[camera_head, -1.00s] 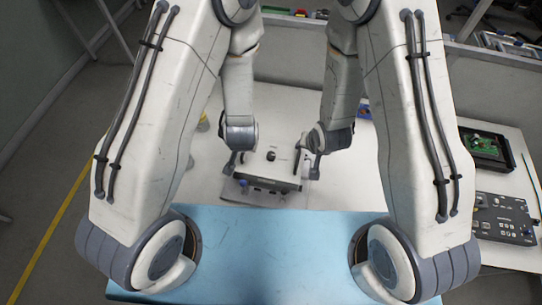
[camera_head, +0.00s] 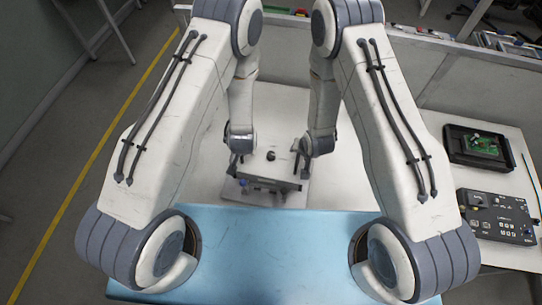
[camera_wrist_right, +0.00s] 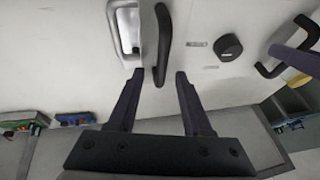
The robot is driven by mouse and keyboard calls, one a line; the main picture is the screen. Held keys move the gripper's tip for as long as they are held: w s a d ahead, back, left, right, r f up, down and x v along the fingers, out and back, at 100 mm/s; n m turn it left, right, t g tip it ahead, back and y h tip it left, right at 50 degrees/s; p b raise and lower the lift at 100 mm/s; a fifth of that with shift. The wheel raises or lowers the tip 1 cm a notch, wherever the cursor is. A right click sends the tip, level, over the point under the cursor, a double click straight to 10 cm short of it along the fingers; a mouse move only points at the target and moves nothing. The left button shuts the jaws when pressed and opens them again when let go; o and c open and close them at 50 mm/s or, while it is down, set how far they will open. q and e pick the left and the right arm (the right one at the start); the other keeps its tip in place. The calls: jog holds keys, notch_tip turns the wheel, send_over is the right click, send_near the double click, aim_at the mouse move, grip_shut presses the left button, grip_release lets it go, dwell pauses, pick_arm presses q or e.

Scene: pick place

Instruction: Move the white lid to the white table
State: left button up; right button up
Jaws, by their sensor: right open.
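The white lid (camera_head: 258,167), with a dark round knob (camera_head: 271,155) on top, lies on a dark-fronted box on the white table (camera_head: 215,180). My left gripper (camera_head: 233,167) is at the lid's left side; its jaw opening is unclear. My right gripper (camera_head: 303,165) is at the right side. In the right wrist view, my open right gripper (camera_wrist_right: 160,74) has the end of a black handle (camera_wrist_right: 163,45) between its fingertips, with a gap on either side. The knob (camera_wrist_right: 229,46) and a second black handle (camera_wrist_right: 263,67) show farther right, near a purple finger of my left gripper.
A light blue surface (camera_head: 275,245) fills the foreground. A black tray with a green board (camera_head: 484,145) and a dark control panel (camera_head: 497,217) stand on the right of the table. A low wall (camera_head: 480,58) runs behind.

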pick_arm(q)
grip_shut()
pick_arm(e)
grip_shut()
dwell(1.0)
